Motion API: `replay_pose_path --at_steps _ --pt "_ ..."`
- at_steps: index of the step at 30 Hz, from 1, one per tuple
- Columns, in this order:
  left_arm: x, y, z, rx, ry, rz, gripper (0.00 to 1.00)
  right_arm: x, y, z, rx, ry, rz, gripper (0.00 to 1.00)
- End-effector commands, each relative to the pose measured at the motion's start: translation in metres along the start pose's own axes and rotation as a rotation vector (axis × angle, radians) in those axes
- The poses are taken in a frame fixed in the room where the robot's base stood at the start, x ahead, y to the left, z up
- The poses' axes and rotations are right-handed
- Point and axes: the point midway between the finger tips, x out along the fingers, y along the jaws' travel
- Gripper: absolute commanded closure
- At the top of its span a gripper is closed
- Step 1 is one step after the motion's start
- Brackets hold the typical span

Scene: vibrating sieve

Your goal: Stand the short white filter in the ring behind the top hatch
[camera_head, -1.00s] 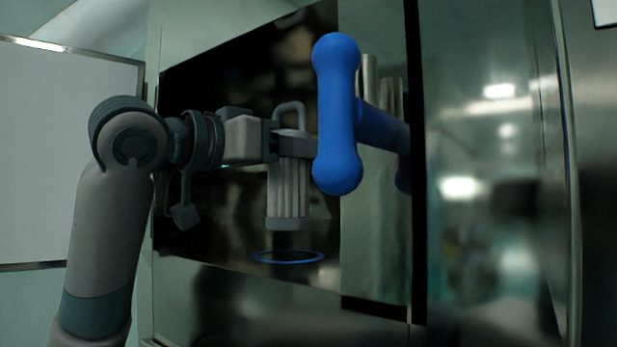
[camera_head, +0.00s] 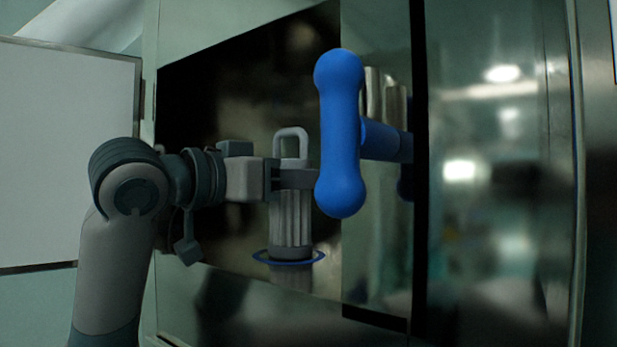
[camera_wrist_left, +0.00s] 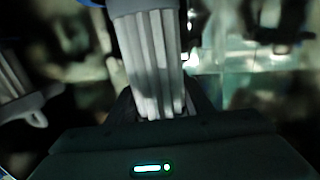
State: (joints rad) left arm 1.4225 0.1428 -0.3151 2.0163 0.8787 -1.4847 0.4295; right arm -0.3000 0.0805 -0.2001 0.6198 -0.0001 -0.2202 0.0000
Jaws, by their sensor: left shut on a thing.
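The short white filter (camera_head: 290,222) is a ribbed light grey-white cylinder with a loop handle on top. It stands upright in the head view, its base inside the outline of the blue ring (camera_head: 260,258); whether it bears on the floor there I cannot tell. My left gripper (camera_head: 296,180) is shut on the filter's upper part, just below the handle. In the left wrist view the ribbed filter (camera_wrist_left: 150,60) rises between the dark fingers. The blue handle (camera_head: 341,135) of the hatch hides the fingertips' right end. My right gripper is not in view.
The blue handle stands close to the right of the filter, on the hatch door with its steel front (camera_head: 480,230). A white panel (camera_head: 65,150) is at the left. In the left wrist view another ribbed pale object (camera_wrist_left: 15,85) shows at the left.

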Motion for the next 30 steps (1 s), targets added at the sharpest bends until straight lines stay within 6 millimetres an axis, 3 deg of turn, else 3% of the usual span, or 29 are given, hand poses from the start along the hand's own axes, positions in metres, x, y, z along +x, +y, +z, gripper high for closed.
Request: replay_pose_path --at_steps 1,2,4,19,30 --pt "0.0 0.0 0.003 0.0 0.0 0.0 0.83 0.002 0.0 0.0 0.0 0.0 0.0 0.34" --pt "0.0 0.0 0.002 0.0 0.0 0.0 0.48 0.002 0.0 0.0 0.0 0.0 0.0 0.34" --pt "0.0 0.0 0.002 0.0 0.0 0.0 0.34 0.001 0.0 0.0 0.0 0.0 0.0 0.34" --pt "-0.004 0.0 0.0 0.001 0.001 -0.001 0.34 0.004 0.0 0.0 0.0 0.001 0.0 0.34" --pt "-0.051 0.0 0.004 0.003 0.003 -0.003 0.34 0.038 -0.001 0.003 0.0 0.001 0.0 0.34"
